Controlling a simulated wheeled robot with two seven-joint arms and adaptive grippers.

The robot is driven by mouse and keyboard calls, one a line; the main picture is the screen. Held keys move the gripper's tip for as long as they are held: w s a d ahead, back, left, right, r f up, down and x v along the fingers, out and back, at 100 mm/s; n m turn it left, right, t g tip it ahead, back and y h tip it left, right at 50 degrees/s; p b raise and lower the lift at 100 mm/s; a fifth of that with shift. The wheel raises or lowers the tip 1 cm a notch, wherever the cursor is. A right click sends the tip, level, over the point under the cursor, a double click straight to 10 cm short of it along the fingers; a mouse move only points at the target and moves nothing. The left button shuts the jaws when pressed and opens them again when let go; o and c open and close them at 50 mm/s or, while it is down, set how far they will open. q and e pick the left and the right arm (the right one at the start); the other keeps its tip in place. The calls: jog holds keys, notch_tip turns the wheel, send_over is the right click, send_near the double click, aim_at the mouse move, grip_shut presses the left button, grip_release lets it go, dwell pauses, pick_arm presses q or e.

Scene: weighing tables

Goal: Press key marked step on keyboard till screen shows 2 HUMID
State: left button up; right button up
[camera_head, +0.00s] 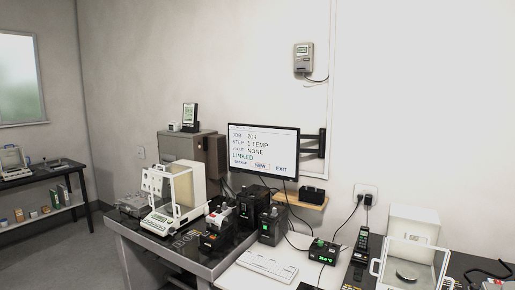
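The screen (263,150) is a monitor on a wall arm above the tables. It reads JOB 204, STEP 1 TEMP, a line ending in NONE, and LINKED, with a bottom row that includes NEW and EXIT. The white keyboard (267,265) lies on the white table below the screen. Its key markings are too small to read, so I cannot tell which key is marked step. Neither of my grippers is in view.
Left of the keyboard, a balance (173,203) and several dark devices stand on a grey table. To its right are a small box with a green readout (324,252), a black handset (361,245) and a glass-walled balance (412,265). The space directly above the keyboard looks clear.

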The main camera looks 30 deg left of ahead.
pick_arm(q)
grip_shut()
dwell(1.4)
